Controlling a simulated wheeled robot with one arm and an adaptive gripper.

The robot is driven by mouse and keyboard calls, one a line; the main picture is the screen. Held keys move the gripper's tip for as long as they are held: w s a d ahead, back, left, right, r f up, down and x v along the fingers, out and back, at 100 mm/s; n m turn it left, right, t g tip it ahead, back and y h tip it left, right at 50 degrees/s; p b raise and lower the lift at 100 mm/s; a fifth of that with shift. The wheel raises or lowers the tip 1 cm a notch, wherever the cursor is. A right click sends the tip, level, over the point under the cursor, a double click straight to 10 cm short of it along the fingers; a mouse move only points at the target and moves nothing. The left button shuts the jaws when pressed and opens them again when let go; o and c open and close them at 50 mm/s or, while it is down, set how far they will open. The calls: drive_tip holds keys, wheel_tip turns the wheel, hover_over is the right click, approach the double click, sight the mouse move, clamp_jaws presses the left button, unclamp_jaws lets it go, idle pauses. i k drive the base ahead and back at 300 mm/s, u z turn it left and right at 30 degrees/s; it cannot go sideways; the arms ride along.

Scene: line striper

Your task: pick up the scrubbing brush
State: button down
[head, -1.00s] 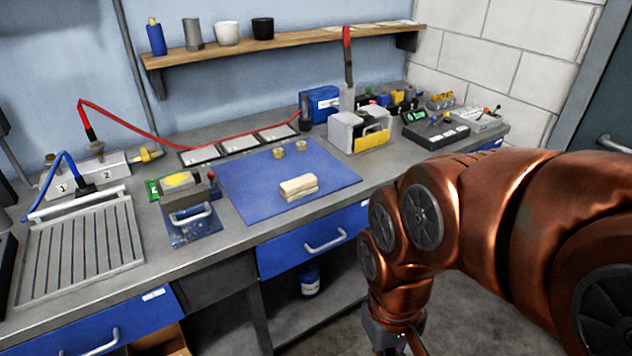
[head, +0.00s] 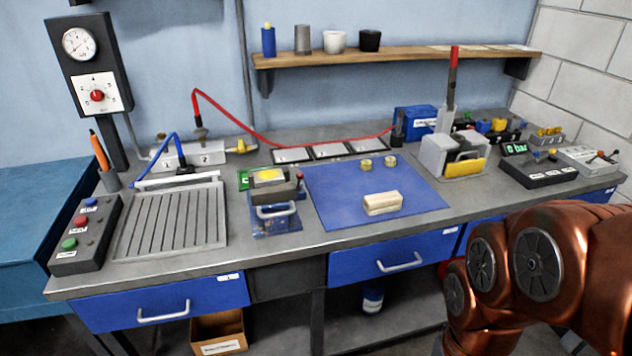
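A pale, cream block-shaped thing in two layers (head: 382,203) lies flat on the blue mat (head: 335,205) on the workbench. It looks like the scrubbing brush, but I cannot make out bristles. Nothing touches it from above. My copper-coloured arm shows at the lower right, in front of the bench and apart from the block. My gripper is below the picture's edge and hidden from view.
Left of the mat stand a blue clamp-like device (head: 275,218), a ribbed drain plate (head: 172,222) and a button box (head: 86,235). Two small brass pieces (head: 378,163) sit at the mat's back. A grey-and-yellow holder (head: 452,158) stands right. The mat's front is clear.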

sight(390, 200)
drive_tip(key=z, duration=1.15)
drive_tip(key=i, duration=0.85)
drive_tip(key=u, duration=2.9)
